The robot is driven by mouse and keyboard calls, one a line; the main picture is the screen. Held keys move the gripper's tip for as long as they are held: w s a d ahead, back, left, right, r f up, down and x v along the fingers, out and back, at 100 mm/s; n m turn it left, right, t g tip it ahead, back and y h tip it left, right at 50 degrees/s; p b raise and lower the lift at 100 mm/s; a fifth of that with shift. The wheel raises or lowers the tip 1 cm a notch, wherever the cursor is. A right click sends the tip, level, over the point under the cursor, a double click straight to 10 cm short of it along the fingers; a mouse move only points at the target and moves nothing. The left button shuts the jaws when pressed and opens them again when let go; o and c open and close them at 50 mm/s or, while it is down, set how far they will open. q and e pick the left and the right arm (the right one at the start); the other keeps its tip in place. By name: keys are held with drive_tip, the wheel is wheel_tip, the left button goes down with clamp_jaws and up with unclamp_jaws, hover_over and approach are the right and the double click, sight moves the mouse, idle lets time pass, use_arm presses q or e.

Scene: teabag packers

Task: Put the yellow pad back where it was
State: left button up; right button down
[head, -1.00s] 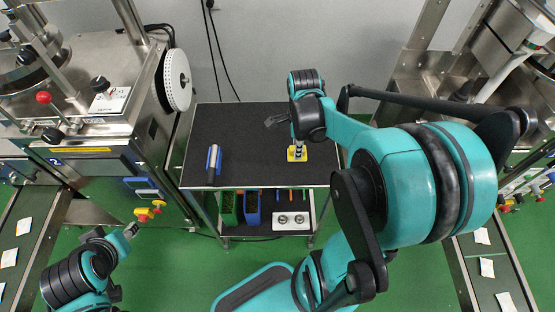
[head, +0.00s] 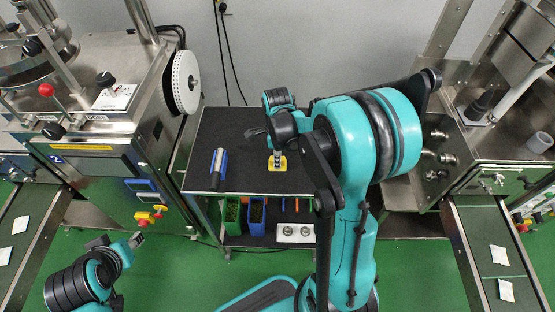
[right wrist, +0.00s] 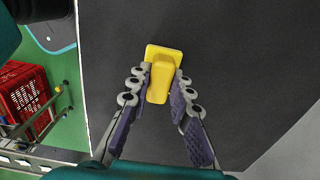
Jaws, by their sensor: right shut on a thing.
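The yellow pad (head: 277,167) is at the dark top of the cart (head: 240,130), right of the middle. My right gripper (head: 277,156) comes down on it from above. In the right wrist view the yellow pad (right wrist: 164,52) has a flat base and a raised block, and the fingers of the right gripper (right wrist: 163,85) close on either side of that block. I cannot tell whether the pad touches the cart top or hangs just above it. My left gripper (head: 137,240) is at the lower left, away from the cart, too small to read.
A blue and silver tool (head: 217,168) lies on the cart top to the left. The shelf below holds a green bin (head: 232,210), a blue bin (head: 257,215) and a white block with round fittings (head: 296,232). Machines flank the cart. The cart top between tool and pad is bare.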

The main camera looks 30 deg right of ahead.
drive_tip(key=shift+s, duration=0.1)
drive_tip(key=shift+f, duration=0.15)
drive_tip(key=c, duration=1.4)
unclamp_jaws()
drive_tip(key=shift+o, duration=0.2)
wheel_tip(320, 180, up, 11)
drive_tip(key=p, duration=0.4)
drive_tip(key=s+a+r+n+t, duration=0.3)
drive_tip(key=s+a+n, duration=0.2)
drive_tip(key=n, duration=0.7)
drive_tip(key=s+a+r+n+t, duration=0.3)
drive_tip(key=s+a+n+t, duration=0.1)
drive_tip(key=n, duration=0.8)
drive_tip(key=shift+s+a, duration=0.8)
drive_tip(key=shift+s, duration=0.2)
